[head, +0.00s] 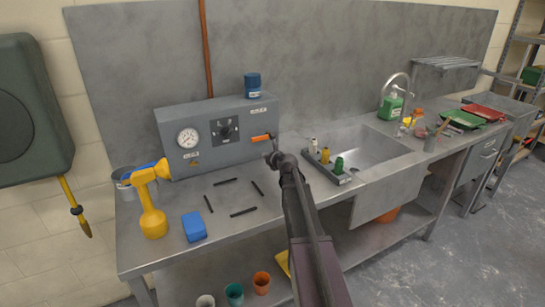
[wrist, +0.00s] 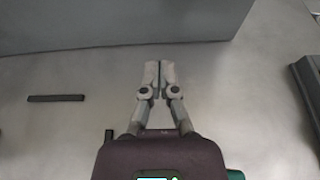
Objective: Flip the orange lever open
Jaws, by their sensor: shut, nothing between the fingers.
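The orange lever (head: 261,138) is on the front of a grey control box (head: 200,162), near its right end. Its handle lies roughly level. My gripper (head: 274,157) shows in the head view just below and to the right of the lever, close to the box front; contact cannot be told. In the wrist view my gripper (wrist: 159,73) has its fingers together, empty, pointing toward the lower edge of the box (wrist: 110,22). The lever does not show in the wrist view.
The box also carries a gauge (head: 188,138) and a black dial (head: 225,130). Several black bars lie on the steel bench (head: 215,215). A tray with bottles (head: 345,180) sits right, beside the sink (head: 365,150).

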